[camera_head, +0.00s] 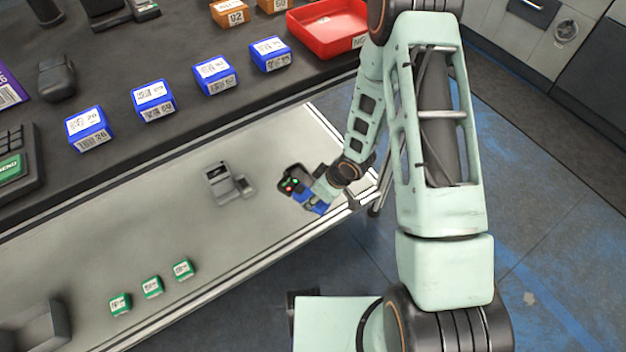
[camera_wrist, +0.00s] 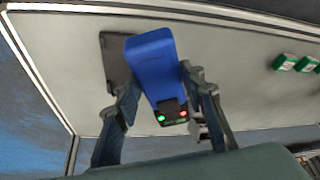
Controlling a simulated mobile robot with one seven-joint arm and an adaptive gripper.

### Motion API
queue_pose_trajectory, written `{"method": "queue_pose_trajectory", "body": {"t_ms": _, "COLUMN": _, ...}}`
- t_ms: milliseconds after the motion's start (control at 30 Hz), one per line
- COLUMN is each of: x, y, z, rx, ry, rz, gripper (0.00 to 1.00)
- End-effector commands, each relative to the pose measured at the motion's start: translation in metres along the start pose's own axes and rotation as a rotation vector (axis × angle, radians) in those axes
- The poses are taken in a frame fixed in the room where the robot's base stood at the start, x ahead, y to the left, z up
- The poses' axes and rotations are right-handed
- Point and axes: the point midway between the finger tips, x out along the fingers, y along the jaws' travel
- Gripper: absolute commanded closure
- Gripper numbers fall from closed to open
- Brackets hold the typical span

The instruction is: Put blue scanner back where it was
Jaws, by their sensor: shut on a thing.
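The blue scanner (camera_wrist: 152,60) lies between the two fingers of my gripper (camera_wrist: 160,82) in the wrist view, its end with green and red lights toward my wrist. My gripper is shut on it. In the head view, the blue scanner (camera_head: 319,208) shows partly at my gripper (camera_head: 312,194), near the right end of the light grey lower shelf (camera_head: 120,235). A dark flat piece, perhaps its holder (camera_wrist: 116,58), is beside and partly behind the scanner in the wrist view. Whether the scanner touches it cannot be told.
A grey device (camera_head: 218,184) stands on the shelf left of my gripper. Several green boxes (camera_head: 152,287) and a grey bin (camera_head: 38,328) are further left. Several blue boxes (camera_head: 153,100) and a red tray (camera_head: 325,30) are on the dark upper surface. The shelf's middle is mostly clear.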

Motion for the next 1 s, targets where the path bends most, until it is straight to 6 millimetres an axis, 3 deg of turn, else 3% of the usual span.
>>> {"method": "queue_pose_trajectory", "body": {"t_ms": 500, "x": 0.054, "y": 0.076, "z": -0.03, "rx": 0.008, "ry": 0.004, "rz": 0.003, "gripper": 0.95}}
{"method": "queue_pose_trajectory", "body": {"t_ms": 733, "x": 0.092, "y": 0.096, "z": -0.031, "rx": 0.006, "ry": 0.004, "rz": 0.0, "gripper": 0.95}}
{"method": "queue_pose_trajectory", "body": {"t_ms": 1000, "x": 0.112, "y": 0.11, "z": -0.033, "rx": 0.001, "ry": 0.003, "rz": 0.001, "gripper": 0.95}}
